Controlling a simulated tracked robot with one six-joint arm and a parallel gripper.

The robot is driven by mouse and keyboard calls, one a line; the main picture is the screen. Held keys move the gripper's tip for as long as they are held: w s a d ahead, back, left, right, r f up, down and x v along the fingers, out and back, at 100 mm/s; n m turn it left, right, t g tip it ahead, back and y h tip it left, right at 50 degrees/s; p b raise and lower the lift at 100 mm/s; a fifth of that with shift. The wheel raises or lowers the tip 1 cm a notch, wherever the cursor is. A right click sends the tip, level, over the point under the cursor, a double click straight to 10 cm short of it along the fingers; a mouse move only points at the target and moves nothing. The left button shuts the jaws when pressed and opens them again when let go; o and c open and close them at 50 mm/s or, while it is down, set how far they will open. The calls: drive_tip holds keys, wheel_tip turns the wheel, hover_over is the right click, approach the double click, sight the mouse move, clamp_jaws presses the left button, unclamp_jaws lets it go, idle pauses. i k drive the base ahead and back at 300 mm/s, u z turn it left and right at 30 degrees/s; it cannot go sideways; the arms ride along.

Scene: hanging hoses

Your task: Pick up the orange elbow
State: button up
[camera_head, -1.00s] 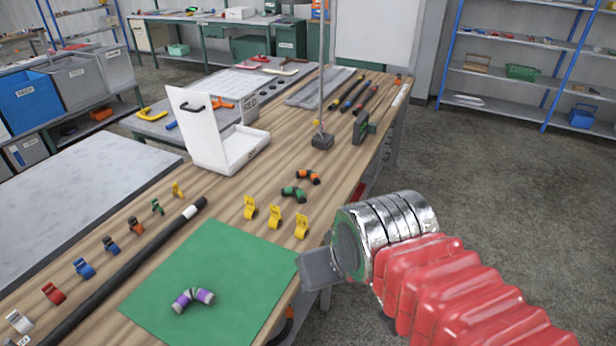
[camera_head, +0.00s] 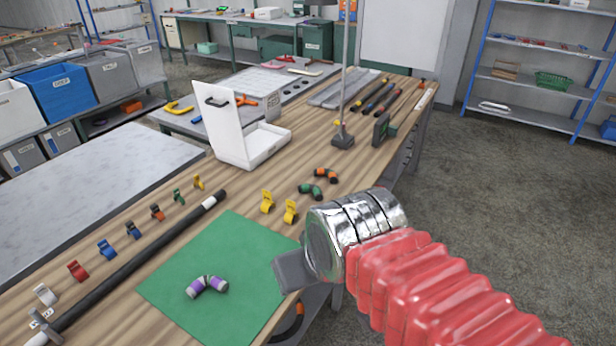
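The orange elbow (camera_head: 326,175) is a small curved fitting with dark ends. It lies on the wooden workbench, just beyond a similar green elbow (camera_head: 311,191). My gripper (camera_head: 290,271), at the end of the red ribbed arm with a shiny metal wrist, is over the bench's near right edge, close to the green mat. It is nearer to me than the orange elbow and well apart from it. Only a grey flat finger part shows, so I cannot tell whether it is open. A purple elbow with pale ends (camera_head: 206,286) lies on the mat.
The green mat (camera_head: 232,239) covers the near bench. Yellow clips (camera_head: 278,206) stand between mat and elbows. A long black hose (camera_head: 140,262) and a row of coloured clips lie left. A white open box (camera_head: 262,143) and a stand with a dark base (camera_head: 342,141) are beyond.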

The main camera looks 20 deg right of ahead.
sight(321, 172)
drive_tip(key=u, duration=4.15)
drive_tip(key=k, duration=1.1)
drive_tip(key=u, duration=0.05)
